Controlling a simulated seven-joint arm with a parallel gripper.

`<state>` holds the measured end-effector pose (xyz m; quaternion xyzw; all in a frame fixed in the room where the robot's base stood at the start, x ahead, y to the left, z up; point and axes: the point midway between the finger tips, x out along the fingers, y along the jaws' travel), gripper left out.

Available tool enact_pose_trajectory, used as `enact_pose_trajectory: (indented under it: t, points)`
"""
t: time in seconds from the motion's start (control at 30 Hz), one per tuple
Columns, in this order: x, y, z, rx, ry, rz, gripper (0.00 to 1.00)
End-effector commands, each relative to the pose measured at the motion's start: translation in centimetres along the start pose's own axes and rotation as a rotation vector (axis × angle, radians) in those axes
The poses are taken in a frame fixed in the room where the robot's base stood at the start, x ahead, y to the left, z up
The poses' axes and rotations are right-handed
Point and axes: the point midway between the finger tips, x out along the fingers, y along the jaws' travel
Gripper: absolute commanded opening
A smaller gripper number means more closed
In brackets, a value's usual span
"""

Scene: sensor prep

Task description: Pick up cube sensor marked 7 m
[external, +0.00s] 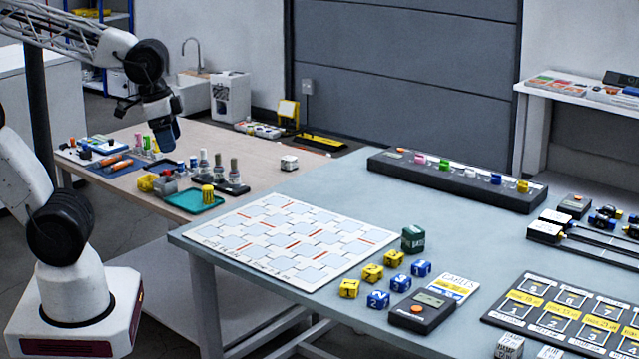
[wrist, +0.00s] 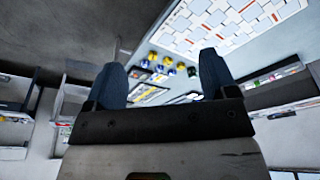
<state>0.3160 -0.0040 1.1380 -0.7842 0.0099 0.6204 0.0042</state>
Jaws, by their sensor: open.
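Yellow cubes (external: 372,273) and blue cubes (external: 400,283) stand in a small group on the grey-blue table (external: 330,195), with a dark green cube (external: 413,239) just behind them. I cannot read which cube is marked 7 m. My gripper (external: 166,136) is raised over the wooden bench at the left, far from the cubes. In the wrist view my gripper (wrist: 162,64) is open, its two dark fingers apart with nothing held. Small yellow cubes (wrist: 166,62) and blue cubes show far off between the fingers.
A white grid board (external: 290,238) lies left of the cubes. A dark handheld meter (external: 421,310) is at their right. A black rail with coloured pieces (external: 455,180) lies behind. A black numbered board (external: 570,312) and white cubes (external: 509,346) are at front right.

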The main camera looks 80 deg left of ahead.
Motion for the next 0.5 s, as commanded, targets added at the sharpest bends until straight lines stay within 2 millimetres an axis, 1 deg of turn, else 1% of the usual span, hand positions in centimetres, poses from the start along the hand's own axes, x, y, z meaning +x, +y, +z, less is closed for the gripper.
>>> enact_pose_trajectory:
  t: [0.27, 0.37, 0.5]
  points:
    - [0.0, -0.1, -0.1, 0.001, -0.001, -0.001, 0.79]
    - [0.0, -0.2, -0.5, 0.004, -0.006, -0.007, 0.79]
    - [-0.1, -1.0, -1.6, 0.017, -0.022, -0.026, 0.79]
